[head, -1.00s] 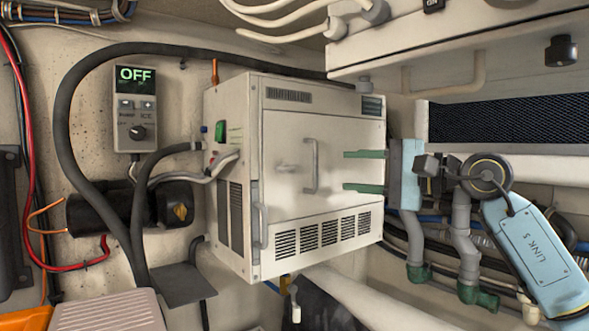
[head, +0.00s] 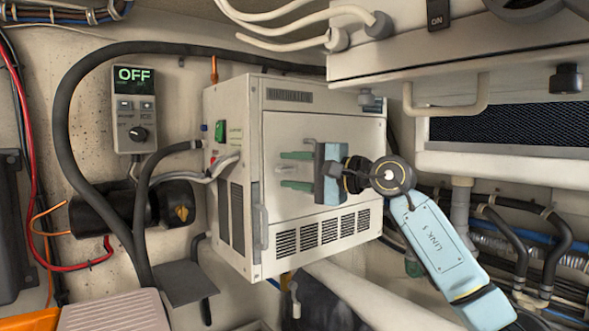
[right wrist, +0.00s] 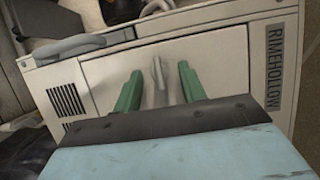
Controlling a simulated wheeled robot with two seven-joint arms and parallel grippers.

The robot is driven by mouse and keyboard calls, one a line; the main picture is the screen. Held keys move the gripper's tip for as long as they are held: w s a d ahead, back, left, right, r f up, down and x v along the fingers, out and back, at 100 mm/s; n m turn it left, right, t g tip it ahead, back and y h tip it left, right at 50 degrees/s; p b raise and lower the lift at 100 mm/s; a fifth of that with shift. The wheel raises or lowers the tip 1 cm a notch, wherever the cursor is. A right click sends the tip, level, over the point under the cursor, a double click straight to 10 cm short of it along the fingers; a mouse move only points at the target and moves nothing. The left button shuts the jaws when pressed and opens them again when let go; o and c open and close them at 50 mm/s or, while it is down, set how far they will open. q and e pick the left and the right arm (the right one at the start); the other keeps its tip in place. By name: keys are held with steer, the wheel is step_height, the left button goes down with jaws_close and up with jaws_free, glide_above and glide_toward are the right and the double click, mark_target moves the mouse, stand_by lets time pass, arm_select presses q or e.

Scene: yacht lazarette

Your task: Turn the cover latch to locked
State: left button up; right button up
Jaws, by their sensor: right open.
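The cover latch (head: 284,169) is a small grey lever lying about level on the pale front cover (head: 350,130) of the boxy cabinet. My right gripper (head: 283,170) is in front of the cover, its two green fingers pointing left, one above and one below the latch. In the right wrist view the fingers (right wrist: 159,74) stand apart, with the grey lever (right wrist: 158,70) between them. I see a gap on each side; whether either finger touches it is unclear. My left gripper is out of view.
A long grey bar handle (head: 260,225) runs down the cabinet's left front edge. A control panel reading OFF (head: 134,108) is on the left wall. A white overhead unit (head: 450,55) with a handle hangs at upper right. Hoses and pipes run at lower right.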

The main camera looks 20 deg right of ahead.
jaws_close()
